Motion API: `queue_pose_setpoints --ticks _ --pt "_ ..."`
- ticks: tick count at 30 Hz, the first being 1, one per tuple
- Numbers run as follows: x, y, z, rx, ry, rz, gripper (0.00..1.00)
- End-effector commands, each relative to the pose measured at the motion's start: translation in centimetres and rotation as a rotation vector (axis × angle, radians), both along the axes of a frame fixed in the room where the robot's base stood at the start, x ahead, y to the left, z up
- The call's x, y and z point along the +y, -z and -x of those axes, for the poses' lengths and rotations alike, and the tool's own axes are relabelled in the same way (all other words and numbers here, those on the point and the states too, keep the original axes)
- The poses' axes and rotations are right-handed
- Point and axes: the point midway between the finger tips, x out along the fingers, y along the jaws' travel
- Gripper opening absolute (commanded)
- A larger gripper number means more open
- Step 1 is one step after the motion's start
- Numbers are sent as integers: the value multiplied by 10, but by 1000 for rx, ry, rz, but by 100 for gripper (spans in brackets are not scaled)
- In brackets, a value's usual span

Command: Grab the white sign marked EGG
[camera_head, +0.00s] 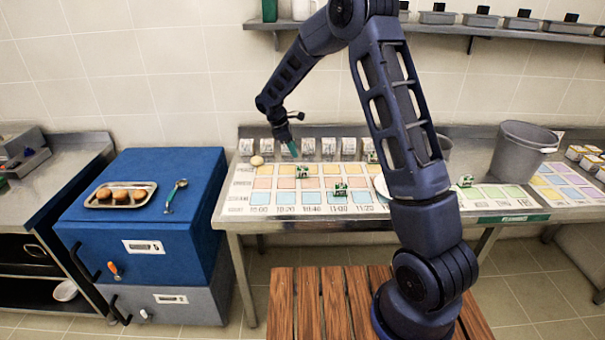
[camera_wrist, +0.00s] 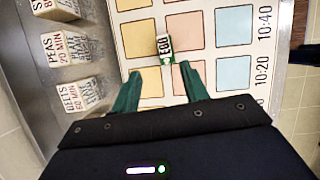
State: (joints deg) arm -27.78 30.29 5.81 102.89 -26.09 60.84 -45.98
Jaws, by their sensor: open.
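The EGG sign (camera_wrist: 165,47) is a small white label with green ends, lying on a board of coloured squares (camera_wrist: 183,28) in the wrist view. It appears to be the small green and white piece (camera_head: 302,171) in the head view. My gripper (camera_wrist: 160,72) has two green fingers, spread apart and empty. The sign shows just beyond the fingertips, roughly midway between them. In the head view my gripper (camera_head: 293,148) is above the board's back left part. I cannot tell the exact height gap.
White labelled blocks, including PEAS (camera_wrist: 66,50) and BEETS (camera_wrist: 75,97), line the back edge. A tan round item (camera_head: 257,161) is to the left. Another green piece (camera_head: 340,190) lies nearby. A grey bucket (camera_head: 520,150) stands right; a blue cabinet (camera_head: 140,220) stands left.

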Motion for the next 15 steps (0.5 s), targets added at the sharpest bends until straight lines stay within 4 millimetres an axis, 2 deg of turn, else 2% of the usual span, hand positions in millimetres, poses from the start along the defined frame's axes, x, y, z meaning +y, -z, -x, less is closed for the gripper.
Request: queue_pose_setpoints --ticks 5,12,15 --pt "-6 14 0 4 -2 3 45" --pt "-19 45 -1 3 0 3 45" --pt "-21 51 -1 1 0 1 45"
